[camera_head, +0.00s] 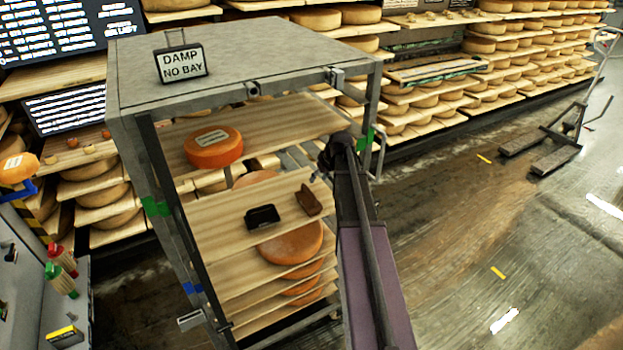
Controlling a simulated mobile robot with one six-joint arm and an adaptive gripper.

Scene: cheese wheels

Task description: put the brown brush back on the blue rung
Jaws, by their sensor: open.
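A brown block that looks like the brush (308,200) lies on a wooden shelf board (215,222) in the grey rack, right of a black object (262,216). Blue tape (192,287) marks the rack's left post, lower than this board; the rung there is hard to make out. Green tape (155,206) is higher on the same post. My gripper (328,158) is at the rack's right side, above and slightly right of the brown block and apart from it. It is empty; its fingers are small, dark and partly hidden by my arm.
An orange cheese wheel (213,147) sits on the upper board, and another (291,243) lies below the brush's board. The rack's right post (370,105) stands close to my arm. A "DAMP NO BAY" sign (181,64) stands on top. Floor at right is clear up to a pallet jack (555,140).

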